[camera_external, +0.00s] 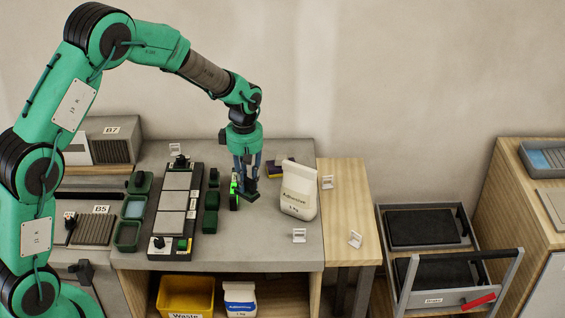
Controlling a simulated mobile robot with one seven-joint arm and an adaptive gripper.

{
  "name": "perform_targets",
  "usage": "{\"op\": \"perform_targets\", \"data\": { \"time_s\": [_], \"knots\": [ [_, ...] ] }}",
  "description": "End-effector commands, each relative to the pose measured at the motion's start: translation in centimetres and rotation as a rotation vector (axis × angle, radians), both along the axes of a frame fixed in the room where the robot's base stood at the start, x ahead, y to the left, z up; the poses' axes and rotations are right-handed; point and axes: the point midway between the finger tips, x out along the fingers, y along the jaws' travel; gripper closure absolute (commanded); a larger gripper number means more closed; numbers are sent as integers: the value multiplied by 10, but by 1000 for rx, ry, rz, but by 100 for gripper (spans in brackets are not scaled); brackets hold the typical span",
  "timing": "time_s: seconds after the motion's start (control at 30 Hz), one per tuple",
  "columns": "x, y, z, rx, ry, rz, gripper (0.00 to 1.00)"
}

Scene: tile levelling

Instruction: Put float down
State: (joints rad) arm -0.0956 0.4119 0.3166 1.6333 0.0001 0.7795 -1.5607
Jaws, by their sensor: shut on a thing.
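My gripper (244,186) points down over the grey worktop, right of the tile board and left of the adhesive bag. It is shut on a small dark float (250,197), which is mostly hidden by the fingers. A black and bright green part (234,196) shows at the gripper's left side; I cannot tell whether it belongs to the float. The float is at or just above the worktop (262,235); contact is not clear.
The tile board (173,200) holds grey tiles, with dark green blocks (211,200) beside it and green trays (127,235) to its left. The adhesive bag (299,190) stands close on the right.

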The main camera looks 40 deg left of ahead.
Motion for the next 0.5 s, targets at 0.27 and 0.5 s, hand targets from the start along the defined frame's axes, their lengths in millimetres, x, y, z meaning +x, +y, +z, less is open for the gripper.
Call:
{"op": "perform_targets", "data": {
  "time_s": [0.27,0.5],
  "knots": [
    [54,31,6,0,1,-10,100],
    [97,60,9,0,3,-23,100]
  ]
}}
